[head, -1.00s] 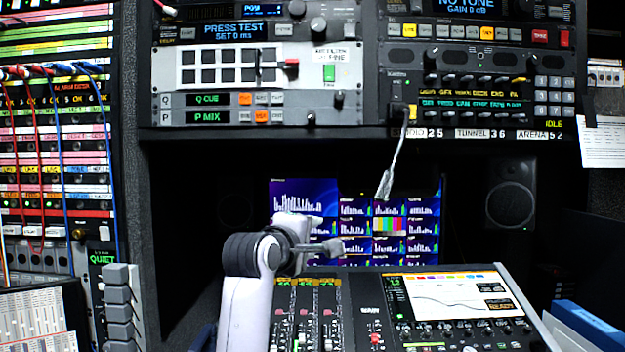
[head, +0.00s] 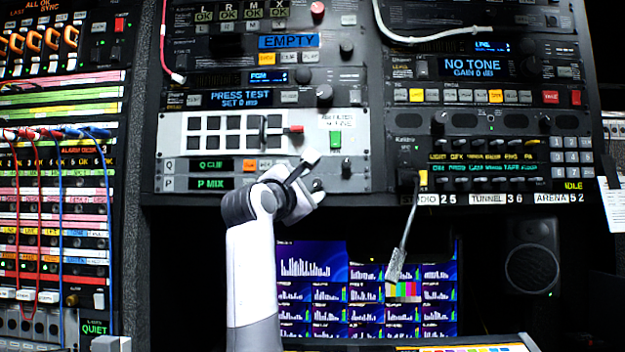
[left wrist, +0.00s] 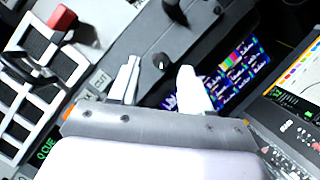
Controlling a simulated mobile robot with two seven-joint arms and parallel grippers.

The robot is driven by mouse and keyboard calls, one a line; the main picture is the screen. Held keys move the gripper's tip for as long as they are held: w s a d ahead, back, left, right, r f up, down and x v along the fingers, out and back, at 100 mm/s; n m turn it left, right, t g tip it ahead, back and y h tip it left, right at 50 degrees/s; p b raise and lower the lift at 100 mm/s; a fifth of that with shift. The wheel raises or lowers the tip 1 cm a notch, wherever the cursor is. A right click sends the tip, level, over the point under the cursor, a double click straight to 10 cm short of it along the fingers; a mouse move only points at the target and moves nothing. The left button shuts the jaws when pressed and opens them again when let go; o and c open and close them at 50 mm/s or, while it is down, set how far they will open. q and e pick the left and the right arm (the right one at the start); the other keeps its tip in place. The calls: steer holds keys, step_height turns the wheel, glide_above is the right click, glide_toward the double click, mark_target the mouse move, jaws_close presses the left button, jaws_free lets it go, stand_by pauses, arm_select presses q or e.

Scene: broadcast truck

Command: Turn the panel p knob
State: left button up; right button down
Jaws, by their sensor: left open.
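The panel P strip (head: 183,184) has a small dark window reading P MIX, under the matching Q strip (head: 182,165). Its small dark knob (head: 318,185) sits near the strip's right end, partly hidden by my left gripper (head: 312,171). In the left wrist view, the black knob (left wrist: 161,63) with a white mark shows between and beyond the two pale fingertips of my left gripper (left wrist: 158,74). The gripper is open and empty, with a finger on either side of the knob in that picture. I cannot tell whether either finger touches it. My right gripper is out of view.
Another dark knob (head: 346,167) sits close by, up and right. Monitors (head: 330,290) fill the recess below.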

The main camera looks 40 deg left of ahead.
mark_target(318, 183)
arm_select(q)
steer(key=shift+p+x, duration=0.35)
steer(key=shift+x, duration=0.9)
jaws_close()
steer(key=shift+m, duration=0.3)
